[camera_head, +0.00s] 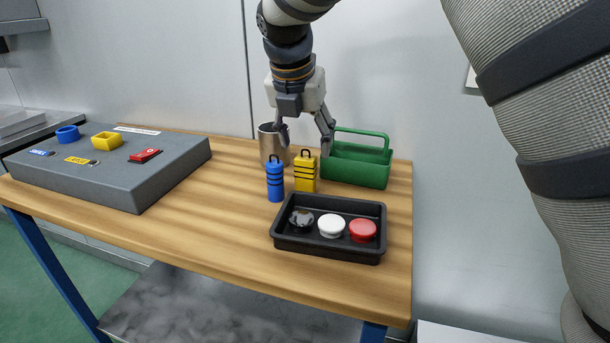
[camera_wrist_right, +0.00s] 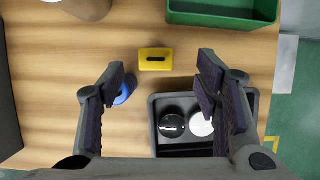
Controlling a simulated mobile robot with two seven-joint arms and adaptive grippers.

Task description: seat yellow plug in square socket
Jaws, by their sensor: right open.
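In the wrist view, the yellow plug (camera_wrist_right: 146,66) shows from above, just beyond the fingertips. My right gripper (camera_head: 304,142) is open and empty above the plug, its fingers pointing down; it also shows in the wrist view (camera_wrist_right: 161,78). The yellow square socket (camera_head: 106,141) sits on top of the grey console (camera_head: 170,167) at the left, behind a yellow label. My left gripper is not in view.
A blue plug (camera_head: 275,187) stands close left of the yellow one. A metal cup (camera_head: 268,150) and green basket (camera_head: 355,170) are behind. A black tray (camera_head: 328,253) with black, white and red caps lies in front. The blue socket (camera_head: 67,133) and red switch (camera_head: 145,155) are on the console.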

